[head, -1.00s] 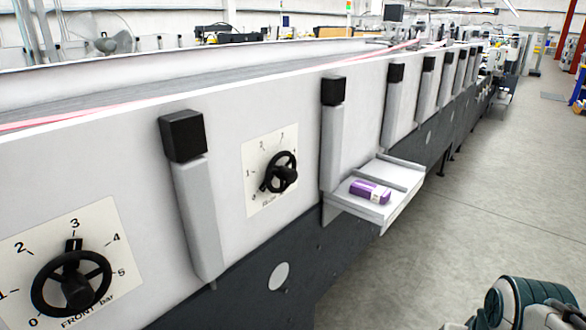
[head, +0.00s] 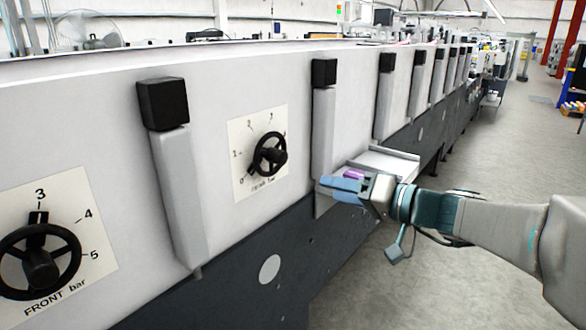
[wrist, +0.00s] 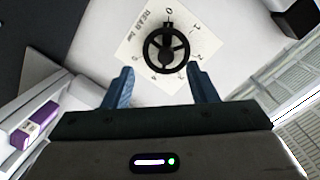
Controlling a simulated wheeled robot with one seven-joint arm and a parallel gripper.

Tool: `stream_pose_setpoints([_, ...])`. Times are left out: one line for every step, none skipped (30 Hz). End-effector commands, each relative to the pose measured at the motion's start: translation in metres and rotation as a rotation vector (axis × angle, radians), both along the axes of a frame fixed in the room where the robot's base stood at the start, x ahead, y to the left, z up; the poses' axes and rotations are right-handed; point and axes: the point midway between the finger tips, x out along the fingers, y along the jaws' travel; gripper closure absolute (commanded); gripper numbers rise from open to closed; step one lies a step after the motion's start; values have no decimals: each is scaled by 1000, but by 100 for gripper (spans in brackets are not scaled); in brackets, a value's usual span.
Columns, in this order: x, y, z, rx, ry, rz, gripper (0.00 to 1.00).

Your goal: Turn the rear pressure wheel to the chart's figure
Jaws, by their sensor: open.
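The rear pressure wheel (head: 270,155) is a black handwheel on a white dial plate (head: 242,138) on the machine's side. In the wrist view the wheel (wrist: 166,49) sits beyond and between my fingertips, and the plate reads "REAR bar". Its black pointer tab appears to be at the 0 mark. My gripper (head: 332,188) is open and empty, to the right of and below the wheel in the head view. Both blue fingers of the gripper (wrist: 160,70) show apart in the wrist view, and neither appears to touch the wheel. No chart is recognisable.
The front wheel (head: 40,268), its pointer at 3, is at lower left. A post with a black cap (head: 324,73) rises right of the rear dial. A shelf (head: 400,165) with a purple carton (head: 355,174) juts out behind my gripper. The aisle floor is clear.

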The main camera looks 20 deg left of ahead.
Motion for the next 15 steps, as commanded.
stream_pose_setpoints([7, 2, 2, 28, -27, -9, 48])
stream_pose_setpoints([11, 2, 5, 43, -42, -15, 48])
stream_pose_setpoints([15, 3, 8, 59, -57, -23, 48])
stream_pose_setpoints([17, 3, 10, 69, -68, -28, 48])
stream_pose_setpoints([19, 3, 12, 76, -75, -31, 48])
stream_pose_setpoints([21, 4, 14, 83, -83, -34, 48])
stream_pose_setpoints([23, 5, 15, 87, -87, -36, 48])
stream_pose_setpoints([24, 7, 16, 89, -89, -37, 48])
stream_pose_setpoints([25, 10, 16, 89, -90, -37, 48])
stream_pose_setpoints([27, 14, 16, 89, -89, -36, 48])
stream_pose_setpoints([28, 18, 17, 90, -88, -35, 48])
stream_pose_setpoints([30, 24, 17, 90, -87, -35, 48])
stream_pose_setpoints([32, 29, 17, 88, -88, -35, 48])
stream_pose_setpoints([35, 34, 17, 88, -88, -35, 48])
stream_pose_setpoints([38, 42, 17, 88, -87, -34, 48])
